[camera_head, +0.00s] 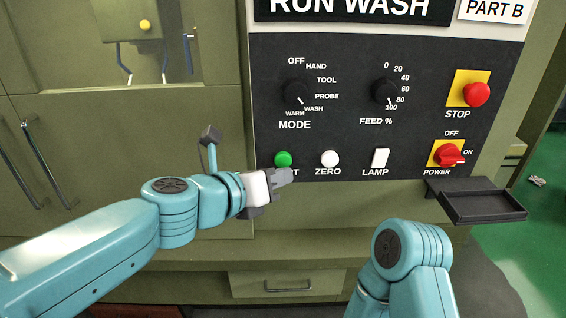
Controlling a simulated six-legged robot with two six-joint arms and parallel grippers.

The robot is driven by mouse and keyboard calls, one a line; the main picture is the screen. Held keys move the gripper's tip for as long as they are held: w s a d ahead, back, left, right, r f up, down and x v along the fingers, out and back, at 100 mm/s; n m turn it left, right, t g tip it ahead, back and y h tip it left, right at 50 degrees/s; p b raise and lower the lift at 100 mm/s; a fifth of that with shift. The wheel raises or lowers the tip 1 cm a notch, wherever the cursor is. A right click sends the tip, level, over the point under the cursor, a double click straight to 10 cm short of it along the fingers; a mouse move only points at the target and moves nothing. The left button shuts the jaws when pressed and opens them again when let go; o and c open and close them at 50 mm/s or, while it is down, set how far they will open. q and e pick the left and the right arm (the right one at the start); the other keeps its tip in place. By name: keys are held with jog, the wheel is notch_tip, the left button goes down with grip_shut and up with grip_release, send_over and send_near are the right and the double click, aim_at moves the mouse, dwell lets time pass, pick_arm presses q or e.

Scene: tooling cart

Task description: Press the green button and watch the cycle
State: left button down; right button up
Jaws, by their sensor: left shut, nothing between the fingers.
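The green button (283,159) is at the lower left of the dark control panel (340,115). My left gripper (289,176) is shut and empty, with its fingertips just below the green button in the picture. The fingers cover part of the label under the button. I cannot tell whether the fingertips touch the panel. My right arm comes up from the bottom at the right of centre, and its gripper is not in view.
A white ZERO button (330,158), LAMP switch (380,158), red POWER knob (449,154) and red STOP button (477,94) share the panel. The MODE knob (294,92) and FEED knob (385,91) are above. A black tray (484,207) juts out at the right.

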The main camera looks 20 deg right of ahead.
pick_arm(q)
jog(key=shift+s+a+b, duration=0.15)
jog(key=shift+s+a, duration=0.05)
jog(key=shift+s, duration=0.5)
jog(key=shift+s+a+b, duration=0.15)
jog(key=shift+s+a, duration=0.05)
jog(key=shift+s, duration=0.5)
jog(key=shift+s+a+b, duration=0.15)
jog(key=shift+s+a, duration=0.05)
jog(key=shift+s, duration=0.5)
dwell(5.9)
